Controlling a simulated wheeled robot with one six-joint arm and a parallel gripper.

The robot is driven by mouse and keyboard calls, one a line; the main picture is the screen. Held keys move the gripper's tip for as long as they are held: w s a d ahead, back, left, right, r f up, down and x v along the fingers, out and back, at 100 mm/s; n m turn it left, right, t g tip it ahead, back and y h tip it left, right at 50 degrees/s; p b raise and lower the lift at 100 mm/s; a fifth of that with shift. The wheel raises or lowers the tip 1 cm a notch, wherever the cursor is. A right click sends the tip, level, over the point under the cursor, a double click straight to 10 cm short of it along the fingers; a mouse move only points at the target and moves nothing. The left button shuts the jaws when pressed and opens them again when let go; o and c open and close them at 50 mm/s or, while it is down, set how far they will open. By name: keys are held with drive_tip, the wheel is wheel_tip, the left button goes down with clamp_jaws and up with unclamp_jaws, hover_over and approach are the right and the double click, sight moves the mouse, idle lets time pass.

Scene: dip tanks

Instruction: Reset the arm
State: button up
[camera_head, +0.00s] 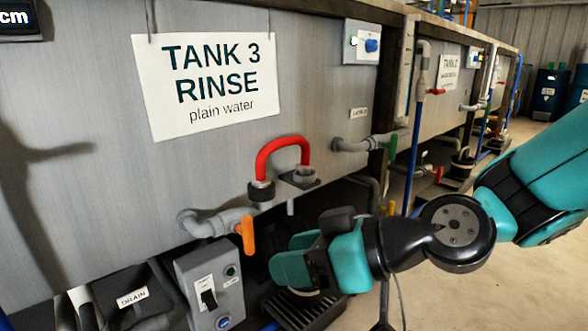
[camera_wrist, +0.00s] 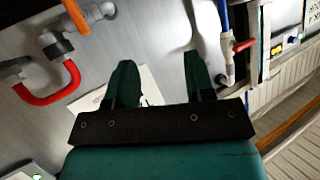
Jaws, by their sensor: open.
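My gripper (camera_head: 288,255) is teal and black, held out in front of the grey rinse tank (camera_head: 110,200), below the red hose bend. In the wrist view my gripper (camera_wrist: 160,65) has its two dark green fingers spread apart with nothing between them. A white sheet (camera_wrist: 148,88) shows partly behind the fingers. My arm reaches in from the right edge of the head view.
A red hose bend (camera_head: 283,148), an orange valve handle (camera_head: 248,235) and grey pipes stick out from the tank near my gripper. A grey switch box (camera_head: 210,288) stands below left. Open floor (camera_head: 480,290) lies at the right. Another tank (camera_head: 445,75) stands farther back.

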drive_tip(key=s+d+r+m+g+h+p, duration=0.45)
drive_tip(key=s+d+r+h+p, duration=0.35)
drive_tip(key=s+d+r+p, duration=0.55)
wheel_tip(320, 180, up, 35)
drive_tip(key=w+p, duration=0.2)
drive_tip(key=p, duration=3.2)
drive_tip(key=shift+w+d, duration=0.2)
drive_tip(key=shift+d, duration=0.25)
